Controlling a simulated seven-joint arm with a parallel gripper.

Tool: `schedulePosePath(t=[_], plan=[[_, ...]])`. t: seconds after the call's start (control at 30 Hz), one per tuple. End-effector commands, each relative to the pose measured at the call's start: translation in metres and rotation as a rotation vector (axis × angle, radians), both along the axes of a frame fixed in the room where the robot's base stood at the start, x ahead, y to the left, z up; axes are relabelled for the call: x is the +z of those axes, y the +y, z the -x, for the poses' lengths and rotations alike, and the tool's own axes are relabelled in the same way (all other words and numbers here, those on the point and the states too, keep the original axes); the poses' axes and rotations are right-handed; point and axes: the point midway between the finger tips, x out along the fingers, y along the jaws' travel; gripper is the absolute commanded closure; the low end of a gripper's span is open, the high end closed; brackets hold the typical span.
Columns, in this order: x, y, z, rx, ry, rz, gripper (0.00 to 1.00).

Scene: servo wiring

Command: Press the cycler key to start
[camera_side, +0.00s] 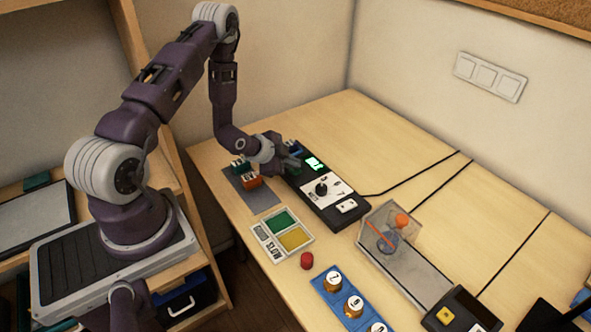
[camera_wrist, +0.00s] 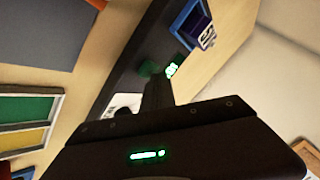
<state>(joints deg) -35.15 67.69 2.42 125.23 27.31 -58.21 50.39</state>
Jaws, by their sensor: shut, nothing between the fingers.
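A long black device (camera_side: 311,189) lies on the table with a lit green display (camera_side: 315,163), a white panel with a black knob (camera_side: 321,188) and a white key (camera_side: 346,206) at its near end. I cannot tell for sure which part is the cycler key. My gripper (camera_side: 291,166) is shut and empty, over the far end of this device, away from the white key. In the wrist view my closed fingers (camera_wrist: 157,92) are in front of the device, near the green display (camera_wrist: 172,70). They hide part of the panel, and I cannot tell whether they touch the device.
A blue part (camera_wrist: 192,24) sits at the device's far end. Left are a grey mat (camera_side: 262,197) with small blocks and a green-yellow tray (camera_side: 304,244). In front are a red cylinder (camera_side: 306,260), a blue rack (camera_side: 331,294) and a clear bin (camera_side: 371,248). Black cables cross the right.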

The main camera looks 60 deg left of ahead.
Motion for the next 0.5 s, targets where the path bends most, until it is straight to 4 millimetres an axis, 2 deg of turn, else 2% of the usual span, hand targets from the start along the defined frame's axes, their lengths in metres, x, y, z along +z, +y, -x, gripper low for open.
schedulePosePath(t=[0.5], plan=[[-0.0064,0.0002,0.0,0.001,0.001,0.0,1.0]])
